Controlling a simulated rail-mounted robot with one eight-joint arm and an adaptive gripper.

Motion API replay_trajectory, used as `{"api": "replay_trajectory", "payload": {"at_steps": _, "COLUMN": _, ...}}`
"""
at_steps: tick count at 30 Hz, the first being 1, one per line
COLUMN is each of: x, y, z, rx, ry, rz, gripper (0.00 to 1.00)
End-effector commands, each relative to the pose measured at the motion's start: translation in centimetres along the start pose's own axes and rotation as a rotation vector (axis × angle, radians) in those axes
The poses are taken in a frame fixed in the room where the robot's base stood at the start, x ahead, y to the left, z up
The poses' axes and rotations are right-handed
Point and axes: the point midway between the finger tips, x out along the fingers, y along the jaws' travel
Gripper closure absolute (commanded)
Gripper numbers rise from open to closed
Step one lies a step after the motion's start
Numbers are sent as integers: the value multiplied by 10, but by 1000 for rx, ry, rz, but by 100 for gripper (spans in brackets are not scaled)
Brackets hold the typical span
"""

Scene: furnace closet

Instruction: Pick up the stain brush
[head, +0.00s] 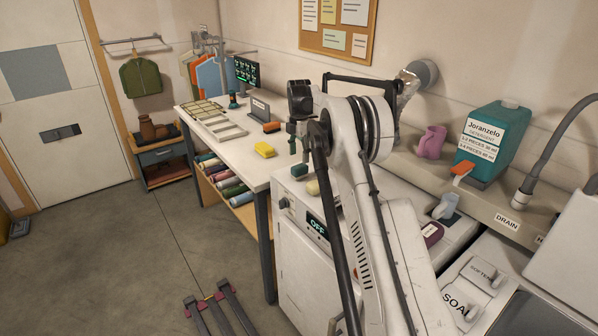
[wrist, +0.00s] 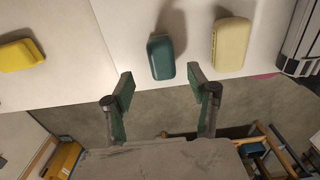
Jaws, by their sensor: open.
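No label marks which block is the stain brush, and I see no bristles. A dark teal rounded block (wrist: 161,57) lies on the white machine top, in front of my gripper (wrist: 160,88) in the wrist view. My gripper is open and empty, its two fingers apart, with the teal block just beyond the gap between them. A cream block (wrist: 232,46) lies right of the teal one. A yellow block (wrist: 21,55) lies to the left on the table. In the head view, the teal block (head: 299,170) and cream block (head: 313,187) sit below my gripper (head: 298,142).
An orange block (head: 271,127) lies farther back on the white table (head: 222,142). The machine's front panel shows OFF (head: 317,225). A teal detergent jug (head: 494,140) and a pink jug (head: 430,142) stand on the ledge at right. The floor left of the table is mostly clear.

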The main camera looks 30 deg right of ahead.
Motion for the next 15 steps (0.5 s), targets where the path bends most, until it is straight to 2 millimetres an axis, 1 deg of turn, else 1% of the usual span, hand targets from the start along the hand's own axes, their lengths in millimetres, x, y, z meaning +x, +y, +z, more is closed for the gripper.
{"api": "replay_trajectory", "payload": {"at_steps": 1, "x": 7, "y": 0, "z": 0, "rx": 0, "ry": 0, "rz": 0, "gripper": 46}}
{"api": "replay_trajectory", "payload": {"at_steps": 3, "x": 14, "y": 0, "z": 0, "rx": 0, "ry": 0, "rz": 0, "gripper": 46}}
{"api": "replay_trajectory", "payload": {"at_steps": 11, "x": 31, "y": -1, "z": 0, "rx": 1, "ry": 0, "rz": 0, "gripper": 46}}
{"api": "replay_trajectory", "payload": {"at_steps": 15, "x": 50, "y": -3, "z": 0, "rx": 1, "ry": 0, "rz": 0, "gripper": 46}}
